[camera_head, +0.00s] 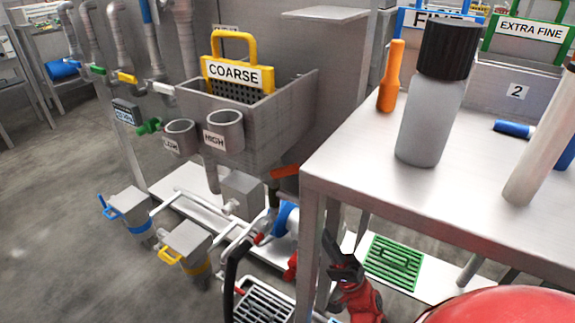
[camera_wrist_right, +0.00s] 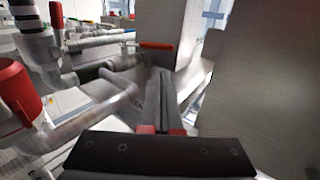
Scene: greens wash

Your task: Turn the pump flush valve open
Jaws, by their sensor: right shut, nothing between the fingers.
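An orange-red lever handle (camera_head: 285,171) sits by the grey pump box, left of the table leg; an orange-red lever also shows in the right wrist view (camera_wrist_right: 157,45), just beyond my fingertips. I cannot tell for sure that this is the pump flush valve. My left gripper is not in view.
A metal table (camera_head: 345,150) with a grey bottle (camera_head: 432,120) stands close at the right. Pipes (camera_head: 235,240) and a red fitting (camera_wrist_right: 15,90) lie left of the gripper. A large grey surface (camera_wrist_right: 255,90) bounds its right. A green grate (camera_head: 393,262) lies below.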

